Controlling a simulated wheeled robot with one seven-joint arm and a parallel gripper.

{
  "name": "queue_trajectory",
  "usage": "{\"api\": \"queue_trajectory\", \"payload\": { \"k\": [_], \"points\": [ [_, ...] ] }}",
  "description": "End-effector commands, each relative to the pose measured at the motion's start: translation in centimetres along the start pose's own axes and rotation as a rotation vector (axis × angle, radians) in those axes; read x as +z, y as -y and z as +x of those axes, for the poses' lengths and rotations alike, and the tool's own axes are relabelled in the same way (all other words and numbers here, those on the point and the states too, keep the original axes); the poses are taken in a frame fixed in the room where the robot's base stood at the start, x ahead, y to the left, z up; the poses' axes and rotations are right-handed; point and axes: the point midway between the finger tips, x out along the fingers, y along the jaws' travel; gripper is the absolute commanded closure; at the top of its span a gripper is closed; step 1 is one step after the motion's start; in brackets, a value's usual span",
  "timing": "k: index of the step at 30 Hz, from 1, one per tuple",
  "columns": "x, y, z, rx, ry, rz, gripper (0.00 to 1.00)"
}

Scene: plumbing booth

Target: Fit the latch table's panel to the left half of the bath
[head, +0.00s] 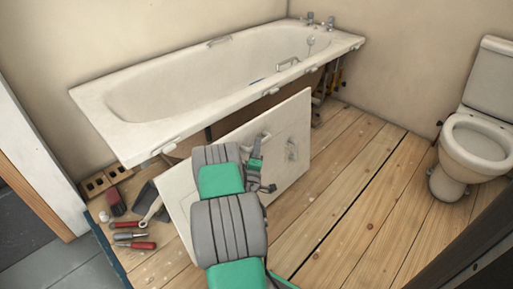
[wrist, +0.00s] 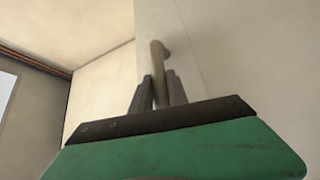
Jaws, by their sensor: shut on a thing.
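A white panel (head: 292,111) stands tilted on the floor in front of the bath (head: 118,131), angled across it. Its near end is partly hidden behind my arm. My gripper (head: 262,160) is shut on the handle on the panel's front face. The wrist view shows my gripper's dark fingers (wrist: 158,92) closed around the handle (wrist: 158,60), with the pale panel (wrist: 230,50) behind. The bath's underside is open below its rim, with pipes (head: 329,82) showing at the right end.
Red-handled tools (head: 130,236), a brick (head: 95,186) and small items lie on the floor at the left. A toilet (head: 477,140) stands at the right. The floorboards (head: 350,190) between panel and toilet are clear. A dark edge fills the lower right corner.

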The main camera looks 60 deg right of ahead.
Motion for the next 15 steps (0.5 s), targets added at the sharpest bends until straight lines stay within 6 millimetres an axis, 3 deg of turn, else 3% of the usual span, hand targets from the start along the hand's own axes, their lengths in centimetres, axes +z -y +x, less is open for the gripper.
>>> {"api": "queue_trajectory", "payload": {
  "k": [1,3,15],
  "points": [
    [0.3,1.7,-0.1,0.009,-0.002,0.001,1.0],
    [0.4,2.4,-0.2,0.01,-0.002,0.002,1.0],
    [-0.2,3.0,0.3,0.011,-0.002,0.006,1.0]
  ]
}}
